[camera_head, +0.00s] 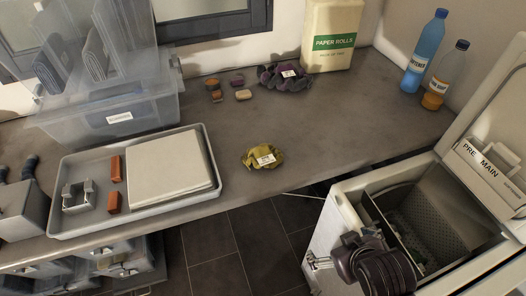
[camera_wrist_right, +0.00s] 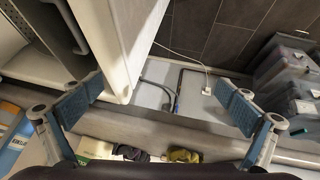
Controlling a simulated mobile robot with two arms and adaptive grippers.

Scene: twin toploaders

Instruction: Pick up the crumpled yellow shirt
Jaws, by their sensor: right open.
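The crumpled yellow shirt (camera_head: 263,157) lies on the grey counter near its front edge, right of the tray, with a small white label on top. It also shows in the right wrist view (camera_wrist_right: 185,156) at the bottom edge, partly cut off by my gripper body. My right gripper (camera_head: 330,252) is over the front of the open toploader, in front and to the right of the shirt and clear of it. The right wrist view shows its blue-padded fingers (camera_wrist_right: 160,106) wide apart, with nothing between them. My left gripper cannot be seen.
The toploader (camera_head: 324,238) has its lid up and drum open. A tray (camera_head: 70,167) with a white stack and a clear bin (camera_head: 155,100) stand left. A purple crumpled cloth (camera_head: 276,78), paper rolls box (camera_head: 333,25) and bottles (camera_head: 424,52) are behind. The counter right of the shirt is clear.

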